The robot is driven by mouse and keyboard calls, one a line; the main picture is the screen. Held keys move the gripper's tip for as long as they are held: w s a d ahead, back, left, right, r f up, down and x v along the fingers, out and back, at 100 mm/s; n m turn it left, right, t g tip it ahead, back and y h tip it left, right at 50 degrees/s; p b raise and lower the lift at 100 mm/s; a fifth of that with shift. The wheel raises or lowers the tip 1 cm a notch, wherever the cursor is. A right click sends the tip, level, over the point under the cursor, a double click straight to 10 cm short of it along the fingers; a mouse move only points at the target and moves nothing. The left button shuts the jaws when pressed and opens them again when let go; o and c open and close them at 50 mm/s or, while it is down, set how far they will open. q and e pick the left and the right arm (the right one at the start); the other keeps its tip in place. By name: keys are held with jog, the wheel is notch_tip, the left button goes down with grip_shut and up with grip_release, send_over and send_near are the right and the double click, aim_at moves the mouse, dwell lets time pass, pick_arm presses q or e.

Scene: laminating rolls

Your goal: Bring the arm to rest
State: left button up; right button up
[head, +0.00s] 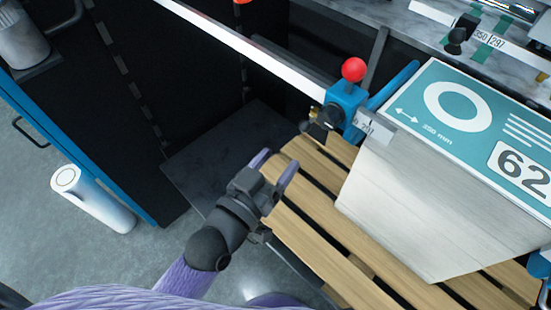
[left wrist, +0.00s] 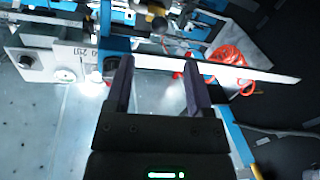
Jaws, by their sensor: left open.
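My left gripper (head: 275,172) is open and empty in the head view. It hangs over the near left edge of the wooden pallet (head: 305,225), with its purple fingers apart. In the left wrist view the two fingers of this gripper (left wrist: 156,75) stand apart with nothing between them. My left arm comes in from the bottom left and is bent. My right gripper does not show in either view.
A white stack with a teal top marked 62 (head: 470,115) stands on the pallet. A blue clamp with a red knob (head: 347,100) is beside it, at the end of a white bar (head: 240,42).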

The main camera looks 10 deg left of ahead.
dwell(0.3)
pick_arm(q)
jog(key=s+a+f+g+y+b, duration=0.1)
jog(key=s+a+f+g+y, duration=0.15)
jog(key=f, duration=0.75)
jog(key=s+a+f+g+y+b, duration=0.1)
jog(key=s+a+f+g, duration=0.15)
jog(key=f, duration=0.65)
jog(key=s+a+f+g+y+b, duration=0.1)
jog(key=s+f+g, duration=0.2)
jog(key=f, duration=0.7)
jog(key=s+a+f+g+y+b, duration=0.1)
jog(key=s+a+f+g, duration=0.2)
jog(key=s+f, duration=0.4)
jog(key=s+a+f+g+y, duration=0.2)
jog(key=s+a+f+g, duration=0.2)
jog(key=s, duration=1.1)
notch_tip(320, 180, down, 3)
jog(key=shift+a+g+b, duration=0.2)
jog(key=shift+g+b, duration=0.2)
